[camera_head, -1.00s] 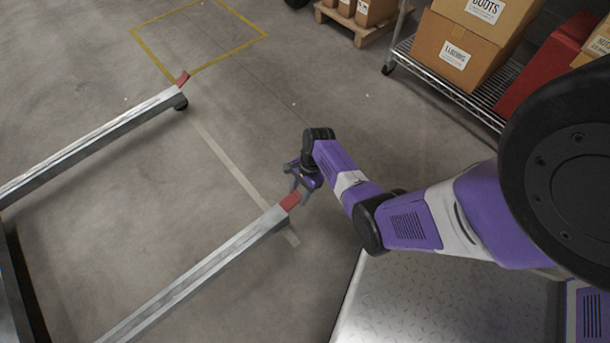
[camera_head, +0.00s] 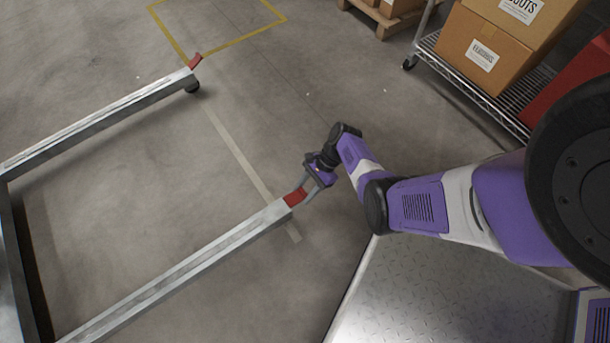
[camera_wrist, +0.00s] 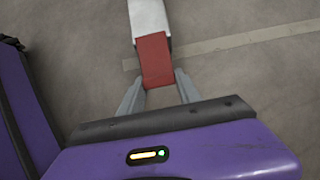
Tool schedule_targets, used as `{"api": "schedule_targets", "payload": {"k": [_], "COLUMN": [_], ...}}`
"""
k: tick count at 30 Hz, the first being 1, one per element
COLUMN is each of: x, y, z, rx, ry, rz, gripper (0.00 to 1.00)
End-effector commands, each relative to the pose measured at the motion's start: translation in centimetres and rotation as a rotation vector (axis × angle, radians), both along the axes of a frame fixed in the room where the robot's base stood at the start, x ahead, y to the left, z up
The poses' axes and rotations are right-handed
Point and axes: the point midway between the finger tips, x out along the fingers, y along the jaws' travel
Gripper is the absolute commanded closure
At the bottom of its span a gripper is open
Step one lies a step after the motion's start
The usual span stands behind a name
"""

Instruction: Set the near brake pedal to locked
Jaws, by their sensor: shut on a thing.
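The near brake pedal (camera_head: 296,198) is a red tab at the end of the near silver beam (camera_head: 190,268). It also shows in the wrist view (camera_wrist: 154,60), at the end of the beam (camera_wrist: 149,17). My gripper (camera_head: 307,189) is at the pedal, and in the wrist view its two grey fingers (camera_wrist: 158,88) stand one on each side of the pedal's near end. My gripper is shut on the pedal. The far brake pedal (camera_head: 195,61) is a red tab tilted up at the end of the far beam (camera_head: 100,122).
A dark wheel (camera_head: 192,86) sits under the far beam's end. A wire shelf rack (camera_head: 470,88) with cardboard boxes (camera_head: 484,50) stands at the upper right. A pallet (camera_head: 380,20) is at the top. The floor between the beams is clear.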

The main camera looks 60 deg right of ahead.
Motion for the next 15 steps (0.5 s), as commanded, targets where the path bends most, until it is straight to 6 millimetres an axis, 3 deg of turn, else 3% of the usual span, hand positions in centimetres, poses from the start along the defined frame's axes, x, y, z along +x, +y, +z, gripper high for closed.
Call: {"api": "schedule_targets", "payload": {"k": [2, 3, 5, 15], "x": [0.01, 0.01, 0.01, -0.01], "y": [0.03, 0.03, 0.03, -0.07], "z": [-0.06, -0.06, -0.06, 0.11], "rx": [0.0, 0.0, 0.0, -0.001], "ry": [-0.001, -0.001, -0.001, 0.0], "rz": [-0.001, -0.001, -0.001, -0.001], "gripper": [1.0, 0.52, 0.41, 0.38]}}
